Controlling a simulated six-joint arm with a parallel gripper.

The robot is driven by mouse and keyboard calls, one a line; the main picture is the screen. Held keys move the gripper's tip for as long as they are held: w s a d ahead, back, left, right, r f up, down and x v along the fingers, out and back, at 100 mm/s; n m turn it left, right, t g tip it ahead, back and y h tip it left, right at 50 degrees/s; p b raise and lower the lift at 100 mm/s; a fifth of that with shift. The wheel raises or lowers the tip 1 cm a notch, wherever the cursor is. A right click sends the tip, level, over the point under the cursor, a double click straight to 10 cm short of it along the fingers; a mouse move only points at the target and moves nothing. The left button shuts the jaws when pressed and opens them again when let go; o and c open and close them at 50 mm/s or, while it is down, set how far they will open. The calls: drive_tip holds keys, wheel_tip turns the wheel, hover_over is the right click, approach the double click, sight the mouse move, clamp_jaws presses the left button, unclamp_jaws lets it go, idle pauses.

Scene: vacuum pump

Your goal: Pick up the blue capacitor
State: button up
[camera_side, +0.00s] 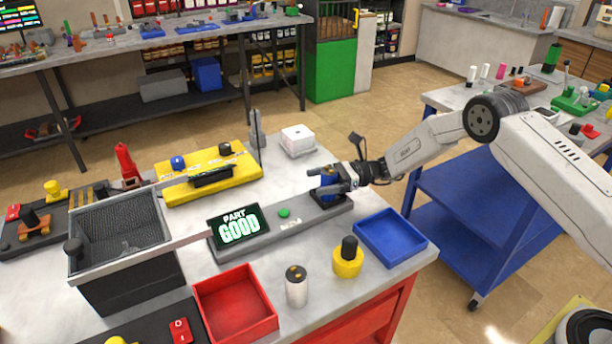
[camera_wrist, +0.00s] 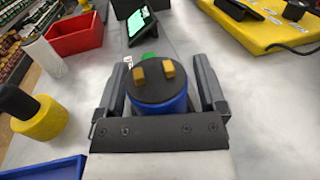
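The blue capacitor (camera_wrist: 160,108) has a black top with two gold terminals. In the side view the blue capacitor (camera_side: 329,181) stands upright in a dark holder (camera_side: 330,199) at the right end of the grey test station (camera_side: 285,232). My gripper (camera_side: 325,181) reaches in from the right, level with it. In the wrist view my gripper (camera_wrist: 163,72) has one finger on each side of the capacitor, with a narrow gap showing, clearest on the right. The fingers look open around it, not pressed on it. Its lower part is hidden in the wrist view.
The station's screen (camera_side: 239,227) reads "PART GOOD". A blue tray (camera_side: 391,237) and red bin (camera_side: 236,304) are empty. A yellow-and-black part (camera_side: 348,262) and a white cylinder (camera_side: 297,290) stand in front. A yellow fixture (camera_side: 208,175) and a white box (camera_side: 298,139) lie behind.

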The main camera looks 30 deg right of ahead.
clamp_jaws()
drive_tip(key=shift+r, duration=0.15)
drive_tip(key=shift+r, duration=0.85)
drive_tip(key=s+d+r, duration=0.2)
drive_tip(key=s+r, duration=0.9)
drive_tip(key=s, duration=0.2)
drive_tip(key=shift+s+d, duration=0.15)
drive_tip(key=shift+s, duration=0.25)
